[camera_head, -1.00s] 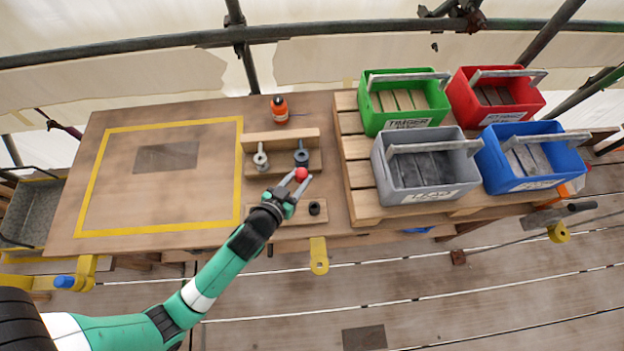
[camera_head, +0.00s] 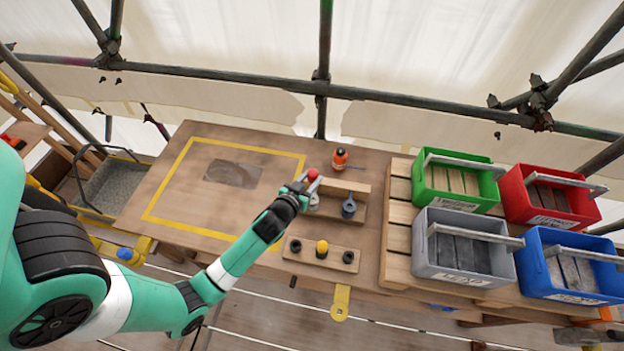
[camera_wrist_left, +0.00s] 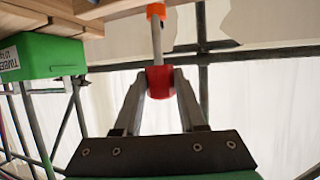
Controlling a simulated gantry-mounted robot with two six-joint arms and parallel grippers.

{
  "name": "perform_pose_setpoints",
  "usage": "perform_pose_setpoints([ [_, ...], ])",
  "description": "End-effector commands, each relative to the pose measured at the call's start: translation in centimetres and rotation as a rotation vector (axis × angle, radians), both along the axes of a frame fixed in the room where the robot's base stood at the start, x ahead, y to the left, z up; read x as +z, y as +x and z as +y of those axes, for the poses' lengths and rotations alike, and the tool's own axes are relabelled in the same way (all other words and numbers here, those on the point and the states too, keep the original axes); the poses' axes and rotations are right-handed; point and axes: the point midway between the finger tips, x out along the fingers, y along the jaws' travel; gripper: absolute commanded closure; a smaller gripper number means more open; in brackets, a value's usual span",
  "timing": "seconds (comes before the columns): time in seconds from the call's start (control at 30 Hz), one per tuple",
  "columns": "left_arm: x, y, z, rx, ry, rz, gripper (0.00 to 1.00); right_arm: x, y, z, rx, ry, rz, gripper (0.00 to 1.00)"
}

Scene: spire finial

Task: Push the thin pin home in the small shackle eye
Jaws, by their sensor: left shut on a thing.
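In the head view my left gripper (camera_head: 307,182) is shut on a red-knobbed pin (camera_head: 313,174). It is just above and behind the light grey shackle (camera_head: 314,201) on the wooden stand (camera_head: 331,212). A dark blue-grey shackle (camera_head: 348,207) stands to its right. In the left wrist view the red knob (camera_wrist_left: 160,81) sits between the two fingers (camera_wrist_left: 160,92), with a grey shank pointing away from them. Whether the shank touches or enters an eye is not clear. My right gripper is out of view.
A front block (camera_head: 309,257) holds a yellow-knobbed pin (camera_head: 322,248) between two dark round pieces. An orange bottle (camera_head: 340,158) stands behind the stand. Green, red, grey and blue crates are on a pallet (camera_head: 397,245) at right. The yellow-taped area (camera_head: 200,210) is mostly clear.

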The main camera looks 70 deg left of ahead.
Motion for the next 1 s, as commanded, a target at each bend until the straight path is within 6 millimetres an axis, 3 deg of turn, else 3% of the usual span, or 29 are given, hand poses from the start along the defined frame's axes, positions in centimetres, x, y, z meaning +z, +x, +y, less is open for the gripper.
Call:
perform_pose_setpoints([
  [0.5,-5.2,0.0,0.0,0.000,0.001,0.001,1.00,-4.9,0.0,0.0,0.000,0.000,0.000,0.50],
  [1.0,-5.6,0.0,0.0,-0.001,0.000,-0.001,1.00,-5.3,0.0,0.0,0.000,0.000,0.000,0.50],
])
